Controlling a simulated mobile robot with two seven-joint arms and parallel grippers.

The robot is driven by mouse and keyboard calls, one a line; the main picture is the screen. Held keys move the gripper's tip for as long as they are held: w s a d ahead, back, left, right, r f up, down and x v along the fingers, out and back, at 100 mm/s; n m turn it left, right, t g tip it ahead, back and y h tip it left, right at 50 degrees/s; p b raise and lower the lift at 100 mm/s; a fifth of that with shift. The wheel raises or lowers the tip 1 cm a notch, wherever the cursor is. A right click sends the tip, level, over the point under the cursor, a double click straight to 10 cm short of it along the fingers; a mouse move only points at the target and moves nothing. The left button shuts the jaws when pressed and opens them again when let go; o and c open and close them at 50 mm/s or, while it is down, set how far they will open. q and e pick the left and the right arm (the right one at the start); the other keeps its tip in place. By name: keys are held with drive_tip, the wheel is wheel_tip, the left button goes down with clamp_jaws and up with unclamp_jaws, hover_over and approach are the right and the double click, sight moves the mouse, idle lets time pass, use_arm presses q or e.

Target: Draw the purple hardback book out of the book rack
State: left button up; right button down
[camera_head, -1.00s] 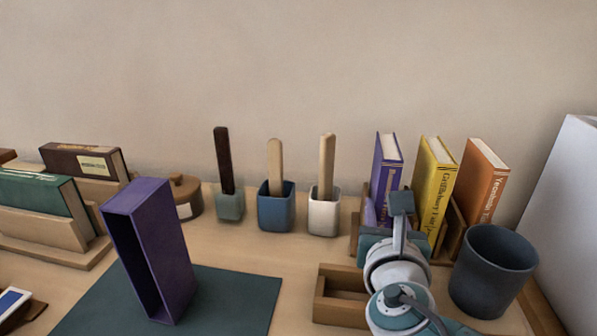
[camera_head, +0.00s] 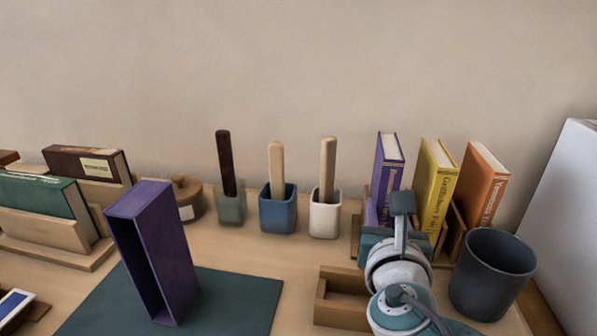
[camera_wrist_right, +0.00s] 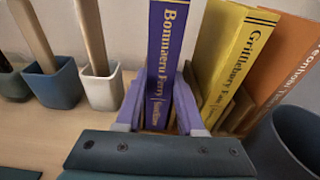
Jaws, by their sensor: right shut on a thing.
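The purple hardback book (camera_head: 388,165) stands upright in the wooden book rack (camera_head: 357,236), at the left end of a row with a yellow book and an orange book. In the right wrist view the purple book (camera_wrist_right: 167,62) shows its lettered spine between the two pale purple fingers. My right gripper (camera_wrist_right: 160,112) is shut on the lower part of its spine. In the head view my right gripper (camera_head: 385,213) partly hides the book's lower end and the rack. My left gripper is not in view.
The yellow book (camera_head: 436,185) and orange book (camera_head: 483,185) stand close on the right. A dark cup (camera_head: 492,273) is at front right. Small pots, including a white one (camera_head: 325,217), stand to the left. An open purple case (camera_head: 172,250) stands on a green mat (camera_head: 236,300).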

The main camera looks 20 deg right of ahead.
drive_tip(key=shift+s+r, duration=0.1)
drive_tip(key=shift+r, duration=0.15)
drive_tip(key=v, duration=0.2)
drive_tip(key=p+v, duration=0.1)
drive_tip(key=v, duration=0.1)
drive_tip(key=f+p+v, duration=0.1)
drive_tip(key=v, duration=0.1)
drive_tip(key=shift+s+a, duration=0.15)
drive_tip(key=shift+s, duration=0.1)
drive_tip(key=f+p+v, duration=0.1)
drive_tip(key=v, duration=0.7)
drive_tip(key=shift+f, duration=0.25)
drive_tip(key=shift+s+a, duration=0.1)
